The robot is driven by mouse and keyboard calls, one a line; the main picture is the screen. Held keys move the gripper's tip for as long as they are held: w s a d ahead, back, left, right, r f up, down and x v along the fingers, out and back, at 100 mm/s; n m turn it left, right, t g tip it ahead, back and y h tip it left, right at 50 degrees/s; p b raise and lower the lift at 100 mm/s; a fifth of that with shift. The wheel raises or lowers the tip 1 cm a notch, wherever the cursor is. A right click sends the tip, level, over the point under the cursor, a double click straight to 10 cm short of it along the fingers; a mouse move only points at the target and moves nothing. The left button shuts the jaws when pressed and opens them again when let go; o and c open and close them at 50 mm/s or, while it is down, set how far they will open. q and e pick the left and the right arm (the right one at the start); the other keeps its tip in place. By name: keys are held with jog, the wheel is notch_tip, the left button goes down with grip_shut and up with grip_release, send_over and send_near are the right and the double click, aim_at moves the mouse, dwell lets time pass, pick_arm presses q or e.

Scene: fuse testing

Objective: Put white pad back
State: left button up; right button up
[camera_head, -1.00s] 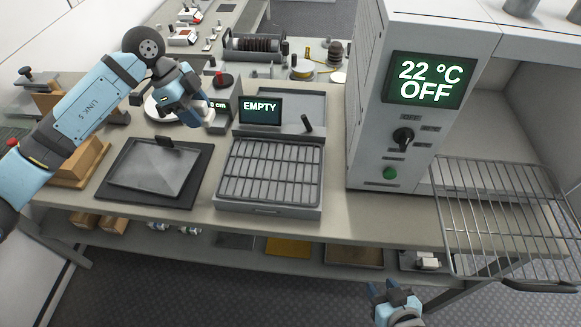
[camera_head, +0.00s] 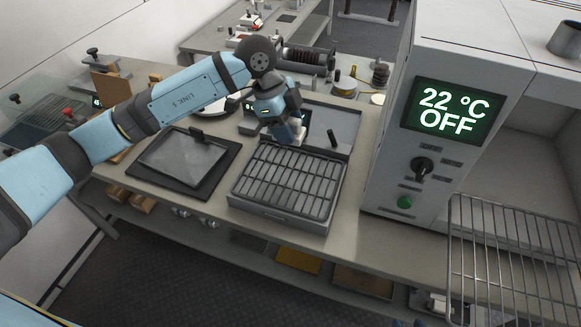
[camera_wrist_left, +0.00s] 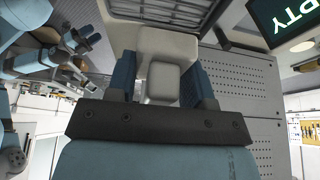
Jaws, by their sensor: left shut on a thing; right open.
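My left gripper (camera_head: 293,140) is over the back edge of the slotted metal tray (camera_head: 262,207), next to the black lever. It is shut on a white pad (camera_wrist_left: 152,45), which shows between the blue fingers in the wrist view. In the head view only a small pale part of the pad shows below the gripper. I cannot tell whether the pad touches anything beneath it. My right gripper (camera_wrist_left: 90,32) shows small at the left of the wrist view, open and away from the pad; only blue tips show at the head view's bottom edge.
A dark mat with a grey sheet (camera_head: 183,160) lies left of the tray. The oven (camera_head: 395,120), reading 22 °C OFF, stands to the right, with a wire rack (camera_head: 515,255) sticking out. The EMPTY display is mostly covered by my gripper; part shows in the wrist view (camera_wrist_left: 290,20).

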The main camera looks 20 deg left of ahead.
aim_at(295, 177)
pick_arm(q)
notch_tip(295, 177, down, 13)
jog(key=shift+f, duration=0.1)
dwell(0.3)
jog(key=shift+d+f, duration=0.1)
jog(key=o, duration=0.9)
jog(key=shift+r, duration=0.2)
jog(key=v, duration=1.2)
jog(key=shift+f, duration=0.1)
